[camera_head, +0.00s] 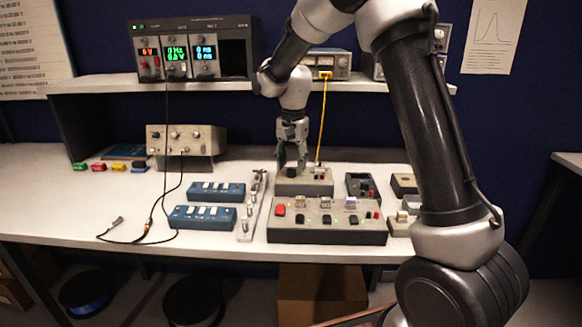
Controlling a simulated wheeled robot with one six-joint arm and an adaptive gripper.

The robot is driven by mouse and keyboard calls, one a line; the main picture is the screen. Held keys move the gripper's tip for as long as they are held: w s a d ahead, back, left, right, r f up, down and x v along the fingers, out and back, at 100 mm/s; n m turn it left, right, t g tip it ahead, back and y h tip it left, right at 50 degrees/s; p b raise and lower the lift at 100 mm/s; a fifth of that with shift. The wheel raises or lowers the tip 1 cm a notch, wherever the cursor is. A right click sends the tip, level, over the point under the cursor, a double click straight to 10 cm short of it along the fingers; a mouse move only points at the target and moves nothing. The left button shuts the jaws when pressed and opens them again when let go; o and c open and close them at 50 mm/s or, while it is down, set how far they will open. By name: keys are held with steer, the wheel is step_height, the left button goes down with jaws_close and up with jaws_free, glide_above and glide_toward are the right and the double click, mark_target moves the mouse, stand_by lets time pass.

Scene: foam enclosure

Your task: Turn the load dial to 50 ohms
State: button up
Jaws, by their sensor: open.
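My gripper (291,163) points down over a small grey box (317,188) near the middle of the bench. Its fingers are apart, one on each side of a dark round dial (291,173) on the left of the box's top. I cannot tell whether the fingers touch the dial. The dial's markings and pointer are too small to read. A yellow cable (322,120) runs from the shelf instrument down to the right part of this box.
A wide grey panel (328,235) with switches lies in front. Blue switch boxes (202,217) and a narrow connector strip (251,205) lie left. A grey knobbed unit (187,140) stands back left, and a shelf (120,84) with instruments runs above. The bench's front left is mostly clear except black leads.

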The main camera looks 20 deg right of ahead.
steer(key=shift+f, duration=0.8)
steer(key=c, duration=1)
